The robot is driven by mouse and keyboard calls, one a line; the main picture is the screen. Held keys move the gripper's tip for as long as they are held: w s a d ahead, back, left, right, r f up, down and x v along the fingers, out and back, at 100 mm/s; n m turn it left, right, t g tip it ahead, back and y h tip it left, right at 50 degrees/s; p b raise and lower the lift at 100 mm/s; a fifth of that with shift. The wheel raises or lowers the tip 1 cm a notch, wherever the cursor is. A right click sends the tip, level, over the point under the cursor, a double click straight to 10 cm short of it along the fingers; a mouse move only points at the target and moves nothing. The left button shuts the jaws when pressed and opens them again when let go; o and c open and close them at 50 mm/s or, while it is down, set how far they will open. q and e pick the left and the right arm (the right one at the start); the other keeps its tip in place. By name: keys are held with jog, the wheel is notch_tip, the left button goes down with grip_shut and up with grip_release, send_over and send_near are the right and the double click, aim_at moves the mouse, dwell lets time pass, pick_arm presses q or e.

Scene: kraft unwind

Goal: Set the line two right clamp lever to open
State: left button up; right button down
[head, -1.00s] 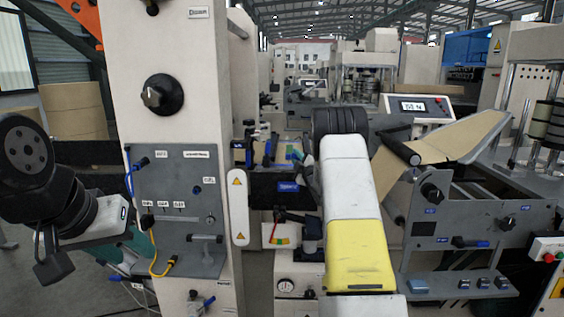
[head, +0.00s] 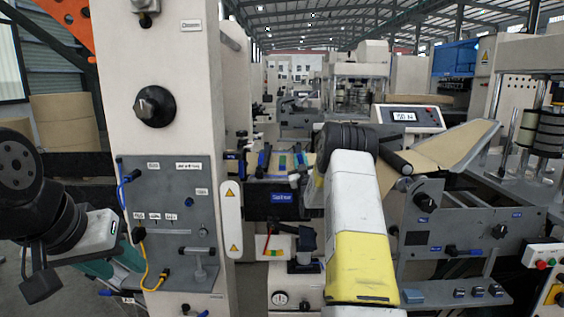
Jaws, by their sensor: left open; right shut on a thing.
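The splice table (head: 314,199) with a blue label on its front is in the middle of the head view. Small blue and dark clamp parts (head: 262,161) stand on its left end. The right clamp lever cannot be made out; my arm covers the table's right end. My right gripper (head: 297,181) shows only as a small grey part at the left edge of my white and yellow arm, by that end. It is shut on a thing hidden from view. My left gripper (head: 33,272) is open at the far left, apart from the table.
A pale column with a grey control panel (head: 170,215), black knob (head: 154,106) and yellow cable stands left of the table. Below the table are a coloured plate (head: 278,254) and black block (head: 306,239). A roller machine (head: 470,215) with brown web fills the right.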

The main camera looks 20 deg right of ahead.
jog(key=shift+s+d+m+h, duration=0.1)
jog(key=shift+d+m+h, duration=0.35)
jog(key=shift+m, duration=0.45)
jog(key=shift+f, duration=0.1)
jog(key=c, duration=1.3)
grip_release()
jog(key=v, duration=0.7)
jog(key=shift+s+a, duration=0.15)
jog(key=shift+s, duration=0.25)
